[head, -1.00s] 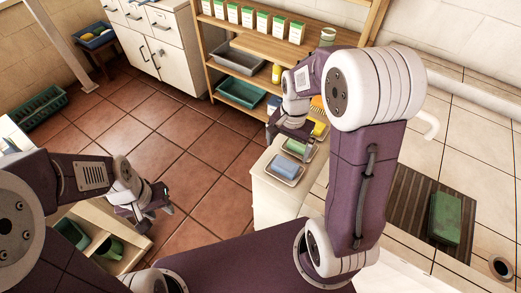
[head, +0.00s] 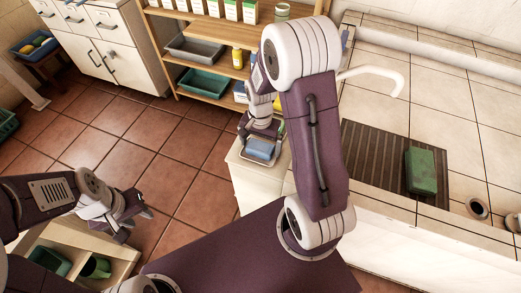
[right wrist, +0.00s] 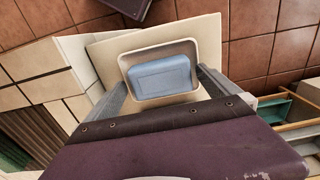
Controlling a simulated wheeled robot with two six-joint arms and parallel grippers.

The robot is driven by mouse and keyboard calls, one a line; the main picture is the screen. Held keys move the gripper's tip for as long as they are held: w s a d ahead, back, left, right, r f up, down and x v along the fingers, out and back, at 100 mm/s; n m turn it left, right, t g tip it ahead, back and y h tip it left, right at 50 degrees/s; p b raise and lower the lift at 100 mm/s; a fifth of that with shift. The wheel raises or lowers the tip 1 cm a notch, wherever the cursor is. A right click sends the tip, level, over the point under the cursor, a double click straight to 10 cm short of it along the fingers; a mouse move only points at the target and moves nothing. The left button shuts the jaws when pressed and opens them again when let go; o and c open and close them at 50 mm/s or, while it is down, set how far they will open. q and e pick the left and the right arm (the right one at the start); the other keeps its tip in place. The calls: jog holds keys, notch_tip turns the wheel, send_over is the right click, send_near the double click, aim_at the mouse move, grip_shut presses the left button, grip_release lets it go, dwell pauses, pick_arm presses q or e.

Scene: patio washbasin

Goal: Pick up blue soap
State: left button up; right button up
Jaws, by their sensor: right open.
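The blue soap (head: 261,149) lies in a shallow pale dish on the white counter; in the right wrist view the soap (right wrist: 162,77) sits inside the dish (right wrist: 196,47). My right gripper (head: 260,137) is over the soap. In the right wrist view its two fingers stand apart, one on each side of the soap and dish, with nothing held. I cannot tell the exact height of the fingertips above the dish. My left gripper (head: 127,213) is open and empty at the left, over the floor.
My right arm hides part of the counter behind the soap. A green block (head: 420,170) lies on a dark ribbed mat (head: 372,150) at the right. A white cabinet (head: 95,50) stands back left.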

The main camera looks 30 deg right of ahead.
aim_at(261, 146)
jog(key=shift+w+f, duration=0.15)
jog(key=shift+f, duration=0.15)
jog(key=c, duration=1.5)
jog(key=shift+r, duration=0.1)
jog(key=r, duration=0.2)
jog(key=r+p, duration=0.1)
jog(key=r, duration=0.1)
jog(key=shift+d+r, duration=0.2)
jog(key=shift+r, duration=0.1)
jog(key=s+d+r, duration=0.1)
jog(key=d+r, duration=0.2)
jog(key=d, duration=0.2)
jog(key=s+d+r+p, duration=0.1)
jog(key=d+r, duration=0.2)
jog(key=d, duration=0.3)
jog(key=shift+r, duration=0.15)
